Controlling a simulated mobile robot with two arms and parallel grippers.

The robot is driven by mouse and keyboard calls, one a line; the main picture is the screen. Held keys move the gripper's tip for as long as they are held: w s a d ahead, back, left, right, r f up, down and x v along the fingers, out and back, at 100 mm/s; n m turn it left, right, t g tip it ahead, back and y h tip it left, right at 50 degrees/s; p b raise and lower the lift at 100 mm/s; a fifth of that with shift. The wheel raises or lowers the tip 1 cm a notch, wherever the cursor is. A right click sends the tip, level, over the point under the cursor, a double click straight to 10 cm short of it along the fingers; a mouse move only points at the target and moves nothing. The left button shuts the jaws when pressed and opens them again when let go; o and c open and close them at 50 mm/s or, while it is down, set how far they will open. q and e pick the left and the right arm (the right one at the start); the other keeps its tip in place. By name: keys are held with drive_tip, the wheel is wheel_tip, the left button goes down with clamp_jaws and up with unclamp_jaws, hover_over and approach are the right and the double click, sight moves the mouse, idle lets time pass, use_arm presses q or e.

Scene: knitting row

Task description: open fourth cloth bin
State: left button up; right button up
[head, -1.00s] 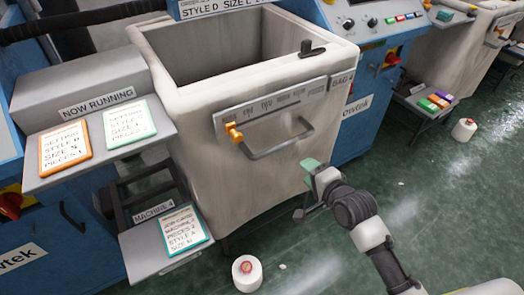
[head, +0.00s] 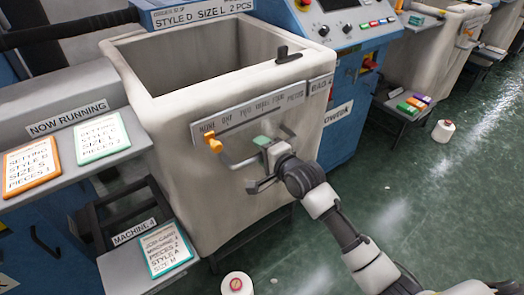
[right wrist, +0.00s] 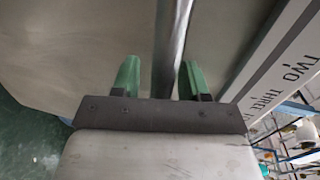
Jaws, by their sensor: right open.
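The cream cloth bin marked BAG 4 (head: 195,185) stands in the middle of the head view, open at the top. Its front carries a grey label plate with an orange clip (head: 211,141) and a metal bar handle (head: 238,164). My right gripper (head: 258,163) is at the handle, partly covering it. In the right wrist view, the handle bar (right wrist: 177,35) runs between the two green fingertips of my right gripper (right wrist: 158,79), which are apart, with a gap on at least the left side. My left gripper is not in view.
A shelf with an orange-framed card (head: 31,166) and a teal-framed card (head: 102,138) is at left. A lower MACHINE 4 shelf (head: 125,262) holds another card. Yarn cones (head: 237,284) (head: 443,131) stand on the green floor, which is open at right.

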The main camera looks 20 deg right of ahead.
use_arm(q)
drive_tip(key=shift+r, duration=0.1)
use_arm(e)
clamp_jaws()
idle(0.4)
